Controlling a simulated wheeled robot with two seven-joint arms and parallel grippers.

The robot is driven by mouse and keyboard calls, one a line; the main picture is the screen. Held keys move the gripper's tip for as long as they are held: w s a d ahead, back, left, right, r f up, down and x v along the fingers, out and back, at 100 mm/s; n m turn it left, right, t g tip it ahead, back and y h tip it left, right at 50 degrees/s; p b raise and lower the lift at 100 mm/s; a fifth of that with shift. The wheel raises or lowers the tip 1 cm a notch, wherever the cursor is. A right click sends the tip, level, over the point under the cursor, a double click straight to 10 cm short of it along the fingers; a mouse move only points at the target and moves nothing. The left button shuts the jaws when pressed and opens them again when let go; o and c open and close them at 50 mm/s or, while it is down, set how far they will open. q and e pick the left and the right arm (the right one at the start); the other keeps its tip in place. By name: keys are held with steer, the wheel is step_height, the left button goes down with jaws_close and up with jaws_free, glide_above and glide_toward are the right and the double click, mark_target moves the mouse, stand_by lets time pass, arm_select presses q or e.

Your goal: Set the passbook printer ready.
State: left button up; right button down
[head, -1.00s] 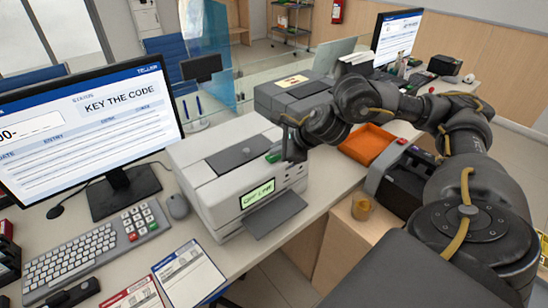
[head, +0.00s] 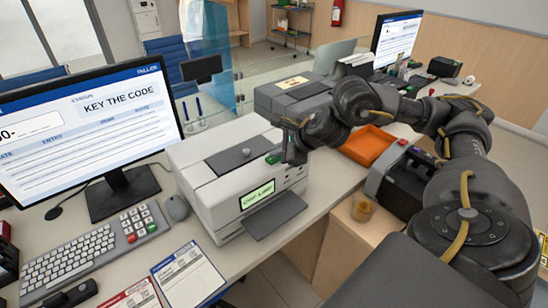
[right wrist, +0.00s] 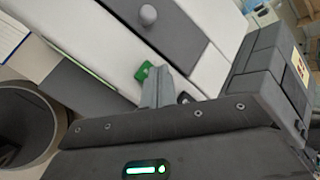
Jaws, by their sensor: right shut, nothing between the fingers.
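The passbook printer (head: 190,165), a white box with a dark grey lid panel (head: 243,156) and a round knob, stands on the counter. Its front has a lit green display (head: 258,193), its small text hard to read, and a grey tray (head: 276,215) sticking out. A green key (head: 273,158) sits on its top near the right front corner. My right gripper (head: 292,158) is shut and empty, pointing down beside that key. In the right wrist view the fingertips (right wrist: 158,80) are close to the green key (right wrist: 143,71); I cannot tell whether they touch. My left gripper is not in view.
A monitor (head: 85,115) reading "KEY THE CODE", a keyboard (head: 70,262) and a mouse (head: 177,207) are left of the printer. Papers (head: 187,275) lie in front. A grey machine (head: 290,96) and orange tray (head: 367,143) are right and behind.

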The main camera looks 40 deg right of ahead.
mark_target(277, 159)
steer(key=shift+f, duration=0.15)
stand_by(0.3)
steer(key=shift+r+p, duration=0.6)
steer(key=shift+r, duration=0.35)
step_height(277, 159, up, 5)
steer(key=p, duration=0.4)
stand_by(0.6)
